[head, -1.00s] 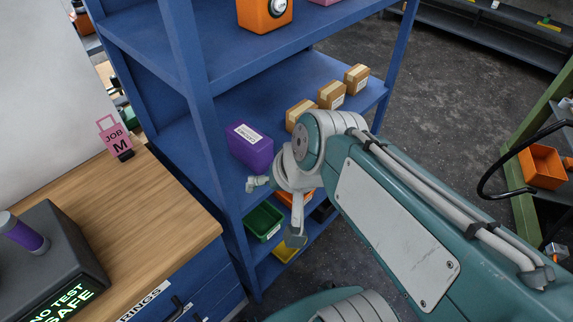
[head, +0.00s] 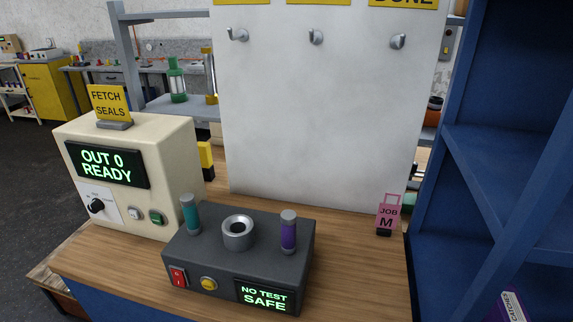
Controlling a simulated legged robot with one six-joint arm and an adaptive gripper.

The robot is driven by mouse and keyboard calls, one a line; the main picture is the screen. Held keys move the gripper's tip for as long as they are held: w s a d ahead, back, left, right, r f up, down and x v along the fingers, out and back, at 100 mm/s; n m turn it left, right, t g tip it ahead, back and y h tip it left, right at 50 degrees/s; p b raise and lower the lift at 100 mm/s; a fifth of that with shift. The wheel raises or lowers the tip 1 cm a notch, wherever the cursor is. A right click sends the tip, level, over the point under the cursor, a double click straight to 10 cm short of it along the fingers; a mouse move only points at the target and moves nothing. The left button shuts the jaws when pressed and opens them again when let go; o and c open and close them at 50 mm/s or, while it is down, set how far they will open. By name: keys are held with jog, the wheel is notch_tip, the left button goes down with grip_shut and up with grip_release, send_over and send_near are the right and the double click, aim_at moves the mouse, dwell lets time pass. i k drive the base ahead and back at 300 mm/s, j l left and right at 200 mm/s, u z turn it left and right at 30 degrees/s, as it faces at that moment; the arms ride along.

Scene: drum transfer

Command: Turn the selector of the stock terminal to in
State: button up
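The stock terminal (head: 165,145) is a cream box at the left end of the wooden bench. Its green display (head: 107,165) reads "OUT 0 READY". Its selector (head: 96,206) is a black knob on a white plate low on the front face. The plate's small lettering shows "OUT" at the top; the rest is too small to read surely, and the pointer's exact direction is hard to tell. A white button and a green button sit right of the knob. My gripper and arm are not in view now.
A dark grey test unit (head: 212,250) reading "NO TEST SAFE" stands right of the terminal. A "FETCH SEALS" sign (head: 110,103) stands on the terminal. A pink "JOB M" tag (head: 389,212) stands at the bench's right. A white hook board (head: 320,120) rises behind; a blue shelf (head: 490,150) is at right.

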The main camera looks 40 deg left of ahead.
aim_at(97, 205)
jog(key=u, duration=2.45)
jog(key=i+j+u, duration=0.15)
jog(key=i+j, duration=0.75)
